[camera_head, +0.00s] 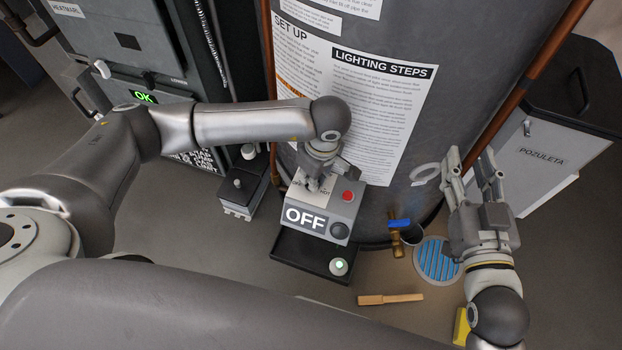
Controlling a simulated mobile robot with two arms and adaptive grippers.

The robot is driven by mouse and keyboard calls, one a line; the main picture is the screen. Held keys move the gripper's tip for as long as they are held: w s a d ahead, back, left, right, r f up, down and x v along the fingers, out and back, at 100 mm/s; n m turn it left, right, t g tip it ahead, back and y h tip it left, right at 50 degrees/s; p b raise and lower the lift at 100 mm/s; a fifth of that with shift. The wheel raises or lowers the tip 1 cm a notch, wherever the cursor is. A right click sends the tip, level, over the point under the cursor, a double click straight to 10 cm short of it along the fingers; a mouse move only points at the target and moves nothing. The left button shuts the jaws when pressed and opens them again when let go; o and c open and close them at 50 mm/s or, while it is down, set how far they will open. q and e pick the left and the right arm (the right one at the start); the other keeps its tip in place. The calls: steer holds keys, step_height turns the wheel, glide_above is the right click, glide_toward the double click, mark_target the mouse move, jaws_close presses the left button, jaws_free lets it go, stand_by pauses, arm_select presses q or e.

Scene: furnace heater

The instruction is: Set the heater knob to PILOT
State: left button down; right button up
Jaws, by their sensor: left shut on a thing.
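The heater control box (310,222) sticks out low from the front of the grey tank. Its front label reads OFF. A red button (347,196) and a dark round button (339,230) are on its right side. My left gripper (318,184) points down onto the box's top and is shut there on what appears to be the heater knob. The gripper hides the knob and most of its dial; part of the word HOT shows beside it. My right gripper (472,165) is raised at the right, away from the box, with its fingers apart and empty.
The tank (440,50) carries a LIGHTING STEPS sheet (380,110). Below the box is a dark tray (300,256) with a green-lit button (339,266). A blue-handled valve (398,224), a floor drain (437,262) and a wooden stick (390,299) lie to the right.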

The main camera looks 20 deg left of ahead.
arm_select(q)
steer(key=shift+m+b, duration=0.35)
steer(key=shift+m, duration=0.25)
steer(key=shift+m+b, duration=0.3)
steer(key=shift+m, duration=0.1)
steer(key=shift+m+b, duration=0.3)
steer(key=shift+m, duration=0.2)
steer(key=shift+m+t, duration=0.3)
steer(key=shift+m, duration=0.1)
steer(key=shift+b, duration=0.35)
arm_select(e)
steer(key=s+r+t+y, duration=0.2)
steer(key=r+t, duration=0.5)
steer(key=r, duration=0.4)
steer(key=shift+s+a+y, duration=0.3)
steer(key=shift+s+a, duration=0.05)
steer(key=shift+s, duration=0.3)
